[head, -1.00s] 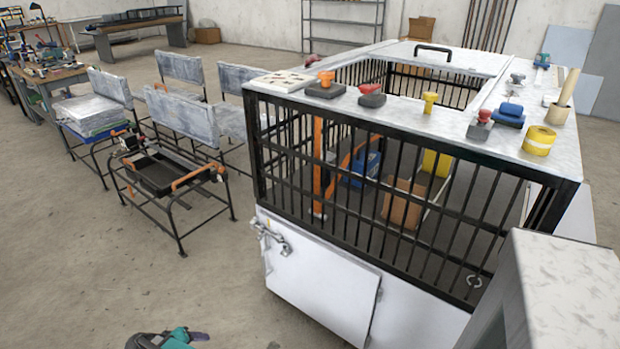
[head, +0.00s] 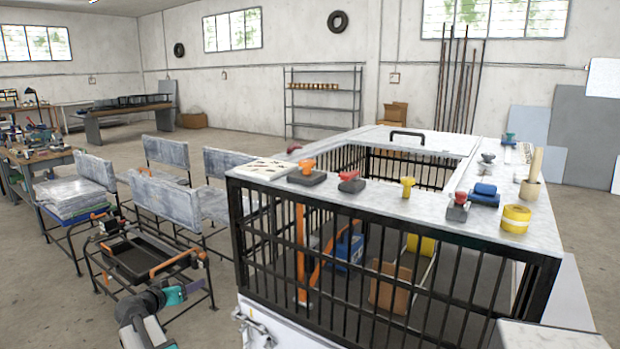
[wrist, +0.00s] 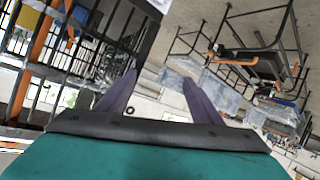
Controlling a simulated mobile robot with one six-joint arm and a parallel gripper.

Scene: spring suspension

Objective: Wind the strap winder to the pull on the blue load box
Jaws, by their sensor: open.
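A blue load box (head: 348,248) sits inside the black barred cage, partly behind bars. An orange post (head: 300,255) and a slanted orange bar stand beside it. A blue patch also shows through the bars in the wrist view (wrist: 79,14). I cannot tell for sure which part is the strap winder. My gripper (head: 195,287) is outside the cage, to its left at the lower left of the head view. In the wrist view its two purple fingers (wrist: 160,80) are apart, with nothing between them.
The cage's white top (head: 450,205) carries several small knobbed blocks and a yellow tape roll (head: 515,218). A black metal frame with orange grips (head: 150,262) stands close behind my gripper. Grey chairs (head: 165,195) stand farther back. Floor shows between the chairs and the back wall.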

